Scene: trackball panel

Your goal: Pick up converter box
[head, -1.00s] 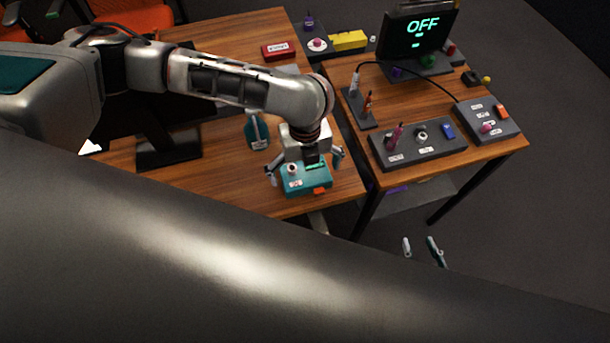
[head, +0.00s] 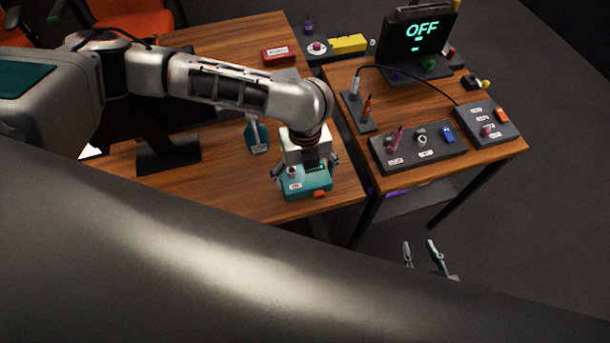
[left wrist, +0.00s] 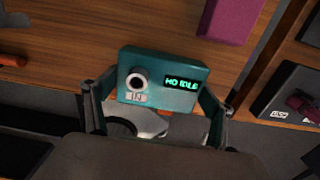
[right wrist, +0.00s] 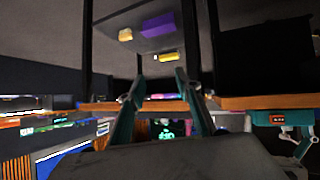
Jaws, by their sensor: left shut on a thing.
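The converter box is a teal box (head: 307,188) with a round port, a white label and a small lit display. It is at the front right of the left desk; I cannot tell whether it touches the desk top. It fills the middle of the left wrist view (left wrist: 160,80), its port labelled "IN". My left gripper (head: 308,170) points down over it and is shut on it, one finger at each side, also in the left wrist view (left wrist: 155,108). My right gripper (head: 422,255) is low, off the front of the desks, empty, with its fingers apart; it shows in the right wrist view (right wrist: 157,98).
A teal object with a label (head: 257,139) stands behind the box. A red box (head: 278,54) lies further back. The right desk carries a dark panel (head: 405,153), another panel (head: 483,138), a cable and a screen reading "OFF" (head: 423,30). Desk around the box is clear.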

